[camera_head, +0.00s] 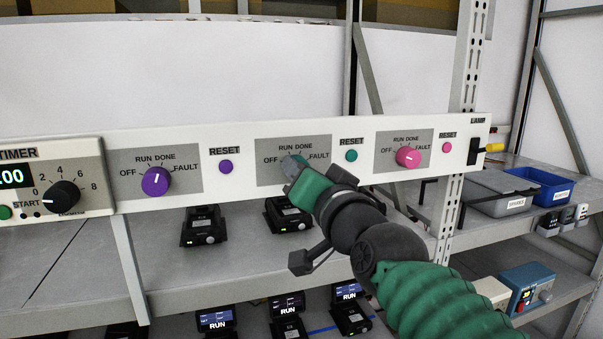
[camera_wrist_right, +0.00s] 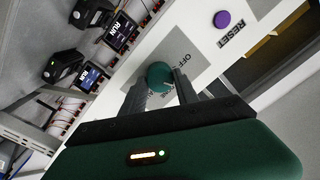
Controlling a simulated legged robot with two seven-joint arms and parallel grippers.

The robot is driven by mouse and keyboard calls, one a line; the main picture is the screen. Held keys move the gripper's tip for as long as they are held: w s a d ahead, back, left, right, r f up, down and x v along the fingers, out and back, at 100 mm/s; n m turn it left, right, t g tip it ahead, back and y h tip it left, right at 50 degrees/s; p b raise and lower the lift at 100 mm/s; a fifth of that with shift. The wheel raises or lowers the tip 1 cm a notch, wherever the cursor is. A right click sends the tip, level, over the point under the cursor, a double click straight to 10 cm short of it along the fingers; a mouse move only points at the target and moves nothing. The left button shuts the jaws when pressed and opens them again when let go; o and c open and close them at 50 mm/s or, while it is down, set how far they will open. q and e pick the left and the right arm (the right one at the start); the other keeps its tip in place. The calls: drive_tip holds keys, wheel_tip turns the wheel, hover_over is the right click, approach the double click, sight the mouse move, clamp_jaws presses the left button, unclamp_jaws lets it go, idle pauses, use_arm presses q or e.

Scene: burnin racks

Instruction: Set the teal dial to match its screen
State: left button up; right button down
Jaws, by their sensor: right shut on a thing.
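The teal dial (camera_head: 290,167) sits on the middle grey plate (camera_head: 262,173) of the white panel, with OFF, RUN, DONE and FAULT marks around it. In the head view my right gripper (camera_head: 297,172) covers most of it. In the right wrist view the teal dial (camera_wrist_right: 159,75) lies between the fingertips of my right gripper (camera_wrist_right: 160,84), which is shut on it. A light pointer line shows on the dial, but which mark it points at is hard to tell. Screens reading RUN (camera_head: 347,291) stand on the shelf below; which one belongs to the dial is unclear. My left gripper is out of view.
A purple dial (camera_head: 156,181) and a pink dial (camera_head: 408,157) flank the teal one, with RESET buttons beside them, including a teal button (camera_head: 351,156). A timer with a black knob (camera_head: 62,195) is at the left. Grey (camera_head: 497,190) and blue bins (camera_head: 541,184) stand right.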

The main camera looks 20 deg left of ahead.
drive_tip(key=shift+a+f, duration=0.1)
drive_tip(key=shift+f, duration=0.2)
drive_tip(key=c, duration=1.2)
unclamp_jaws()
drive_tip(key=shift+o, duration=1.2)
drive_tip(key=shift+s+r, duration=0.1)
drive_tip(key=shift+o, duration=0.2)
drive_tip(key=shift+s+d+r, duration=0.1)
drive_tip(key=shift+d+r, duration=0.05)
drive_tip(key=shift+d, duration=0.2)
